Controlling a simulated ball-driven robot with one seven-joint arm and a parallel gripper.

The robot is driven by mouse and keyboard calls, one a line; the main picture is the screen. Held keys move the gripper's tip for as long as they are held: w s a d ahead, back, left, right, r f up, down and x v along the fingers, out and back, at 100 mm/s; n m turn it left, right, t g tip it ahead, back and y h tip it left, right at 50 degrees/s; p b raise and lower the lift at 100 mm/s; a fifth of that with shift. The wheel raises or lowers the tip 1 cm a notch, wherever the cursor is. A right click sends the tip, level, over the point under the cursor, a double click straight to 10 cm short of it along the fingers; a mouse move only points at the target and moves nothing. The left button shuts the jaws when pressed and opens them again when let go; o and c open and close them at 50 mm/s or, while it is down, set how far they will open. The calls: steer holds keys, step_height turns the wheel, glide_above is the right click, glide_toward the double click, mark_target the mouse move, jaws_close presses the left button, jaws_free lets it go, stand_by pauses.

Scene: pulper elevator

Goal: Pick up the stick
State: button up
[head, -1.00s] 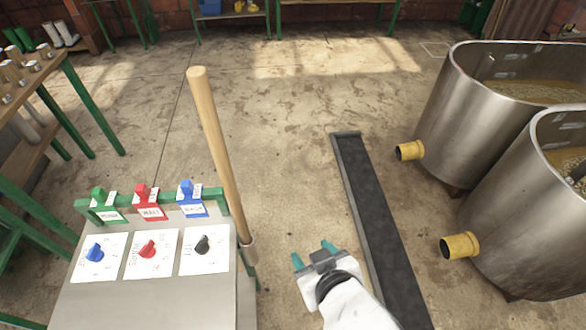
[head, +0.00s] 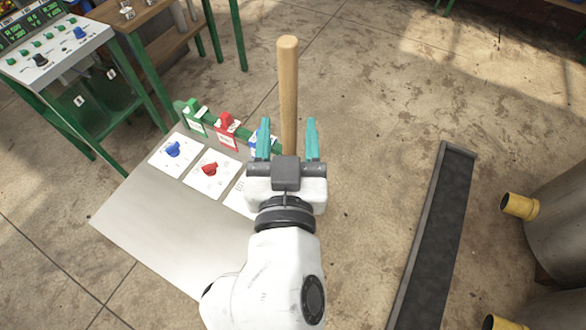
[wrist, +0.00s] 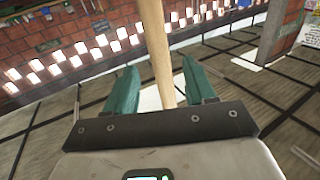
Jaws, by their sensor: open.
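The stick (head: 288,85) is a long, pale wooden pole standing upright beside the control panel. Its lower part is hidden behind my gripper in the head view. My gripper (head: 287,138) has two teal fingers spread apart, and the stick shows between them in the picture. In the wrist view the stick (wrist: 158,50) rises between the two fingers of my gripper (wrist: 155,88), with clear gaps on both sides. I see no finger touching it. How deep it sits between the fingers is hard to tell.
A grey control panel (head: 150,220) with colored knobs and tagged switches lies left of my arm. A green-framed console (head: 60,55) and wooden table stand at upper left. A dark floor channel (head: 437,230) and metal tanks (head: 560,215) are on the right. Floor beyond the stick is clear.

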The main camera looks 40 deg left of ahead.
mark_target(288, 115)
steer(key=shift+p+x, duration=0.8)
steer(key=shift+x, duration=1.9)
steer(key=shift+c, duration=0.3)
steer(key=shift+f, duration=0.1)
jaws_close()
